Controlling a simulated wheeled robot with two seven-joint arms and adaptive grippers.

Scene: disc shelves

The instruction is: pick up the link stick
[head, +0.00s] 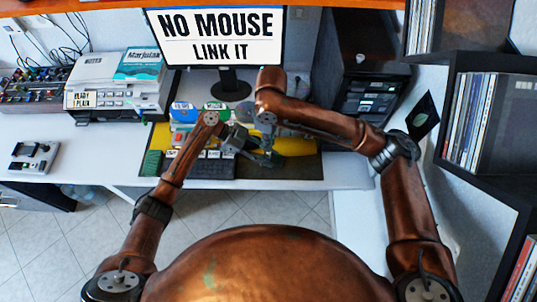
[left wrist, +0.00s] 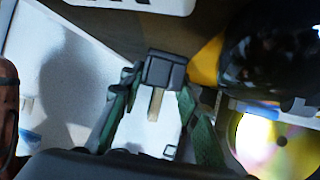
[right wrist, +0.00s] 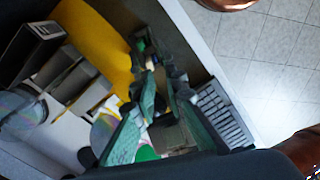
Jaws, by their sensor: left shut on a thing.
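My left gripper (head: 236,141) is over the desk mat, near the keyboard. My right gripper (head: 268,156) is close to the right of the left one. In the right wrist view its green fingers (right wrist: 163,77) stand a little apart with nothing clearly between them.
A monitor (head: 222,38) stands behind. A dark keyboard (head: 207,168) lies at the mat's front edge. A printer (head: 113,92) is left, a black tower (head: 367,75) right. Shelves of discs (head: 487,122) line the right. The white desk (head: 60,135) is partly clear at left.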

